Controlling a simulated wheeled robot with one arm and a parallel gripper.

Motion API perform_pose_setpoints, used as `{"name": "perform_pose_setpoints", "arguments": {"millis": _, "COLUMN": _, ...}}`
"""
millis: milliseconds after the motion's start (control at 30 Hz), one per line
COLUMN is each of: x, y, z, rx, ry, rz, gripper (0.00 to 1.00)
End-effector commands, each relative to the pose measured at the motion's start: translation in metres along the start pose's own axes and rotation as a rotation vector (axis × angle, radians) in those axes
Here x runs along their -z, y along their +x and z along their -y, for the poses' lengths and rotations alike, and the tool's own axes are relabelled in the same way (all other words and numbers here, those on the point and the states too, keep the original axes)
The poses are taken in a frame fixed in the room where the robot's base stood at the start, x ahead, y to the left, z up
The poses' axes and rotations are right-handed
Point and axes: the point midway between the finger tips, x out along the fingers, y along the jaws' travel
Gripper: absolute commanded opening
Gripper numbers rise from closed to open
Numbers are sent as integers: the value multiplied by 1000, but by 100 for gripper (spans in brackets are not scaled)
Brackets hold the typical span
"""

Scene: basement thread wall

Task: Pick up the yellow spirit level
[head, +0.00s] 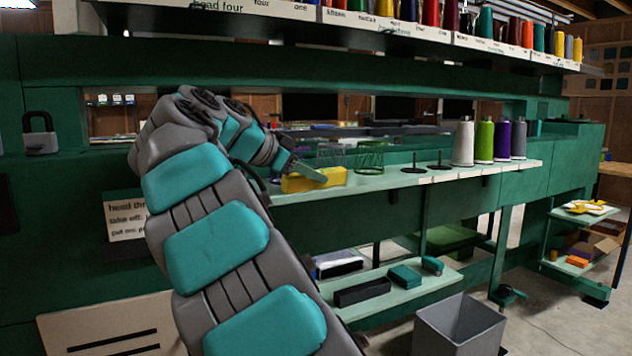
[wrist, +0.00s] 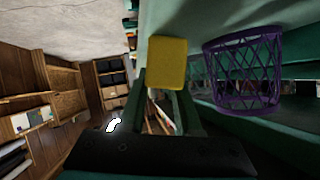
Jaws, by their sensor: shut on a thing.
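The yellow spirit level (head: 325,178) shows as a short yellow block at the left end of the pale green shelf. My gripper (head: 303,172) is shut on it, with one green finger lying across its near side. In the wrist view the yellow spirit level (wrist: 167,62) sticks out beyond the fingertips of my gripper (wrist: 165,92). I cannot tell whether it touches the shelf or is just above it. Part of it is hidden by my finger.
A green wire basket (head: 369,156) stands right of the level on the shelf (head: 450,174). A purple mesh basket (wrist: 243,72) is close beside the level in the wrist view. Thread cones (head: 484,142) stand further right. A grey bin (head: 458,328) is on the floor.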

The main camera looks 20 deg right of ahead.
Motion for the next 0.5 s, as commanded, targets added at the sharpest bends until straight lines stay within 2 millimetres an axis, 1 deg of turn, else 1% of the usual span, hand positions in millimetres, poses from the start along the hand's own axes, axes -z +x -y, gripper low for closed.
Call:
{"name": "perform_pose_setpoints", "arguments": {"millis": 33, "x": -1, "y": 0, "z": 0, "rx": -1, "ry": -1, "rz": 1, "gripper": 3}}
{"name": "perform_pose_setpoints", "arguments": {"millis": 67, "x": -1, "y": 1, "z": 0, "rx": -1, "ry": -1, "rz": 1, "gripper": 0}}
{"name": "perform_pose_setpoints", "arguments": {"millis": 500, "x": -1, "y": 1, "z": 0, "rx": -2, "ry": -1, "rz": 2, "gripper": 0}}
